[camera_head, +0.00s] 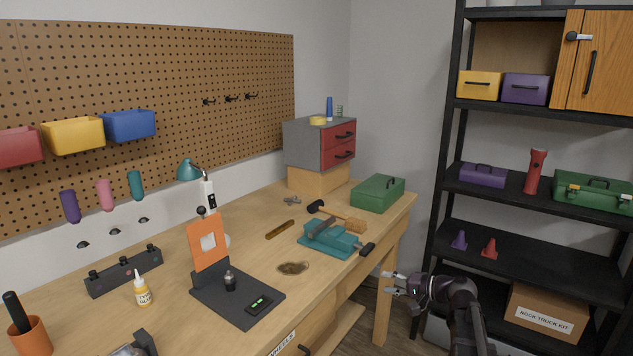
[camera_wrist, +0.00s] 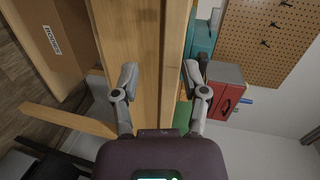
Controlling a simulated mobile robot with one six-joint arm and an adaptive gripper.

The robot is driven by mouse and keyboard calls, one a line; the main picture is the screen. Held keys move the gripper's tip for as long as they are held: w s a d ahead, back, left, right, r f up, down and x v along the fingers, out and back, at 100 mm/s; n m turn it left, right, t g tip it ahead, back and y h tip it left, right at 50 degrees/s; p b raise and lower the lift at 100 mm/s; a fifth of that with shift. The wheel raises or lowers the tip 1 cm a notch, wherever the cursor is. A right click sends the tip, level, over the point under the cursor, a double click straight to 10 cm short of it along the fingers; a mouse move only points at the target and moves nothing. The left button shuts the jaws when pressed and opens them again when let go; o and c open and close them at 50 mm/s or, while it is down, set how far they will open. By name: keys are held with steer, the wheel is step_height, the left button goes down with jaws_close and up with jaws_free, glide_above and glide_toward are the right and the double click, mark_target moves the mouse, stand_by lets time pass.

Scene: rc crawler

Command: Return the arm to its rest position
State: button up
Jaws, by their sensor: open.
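My gripper (camera_head: 393,283) is open and empty at the lower right of the head view, off the right end of the wooden workbench (camera_head: 345,262). Its arm shows below and to the right, in front of the black shelf. In the wrist view the two fingers of my gripper (camera_wrist: 159,80) stand wide apart with nothing between them. The bench's wooden edge (camera_wrist: 174,40) runs behind them in that view.
A teal vise (camera_head: 330,240) sits near the bench edge closest to my gripper, its handle sticking out. A green toolbox (camera_head: 377,194) stands behind it. The black shelf (camera_head: 520,119) holds a box (camera_head: 546,312) low down. Floor shows between bench and shelf.

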steer(key=s+a+f+n+g+h, duration=0.35)
steer(key=s+a+f+g, duration=0.2)
steer(key=s+f, duration=0.3)
steer(key=s+d+f+n+g+h, duration=0.25)
steer(key=s+f+h, duration=0.35)
steer(key=s+h, duration=0.4)
step_height(320, 180, up, 17)
steer(key=a+p, duration=0.1)
steer(key=p, duration=1.6)
steer(key=shift+m, duration=0.3)
steer(key=shift+c, duration=0.4)
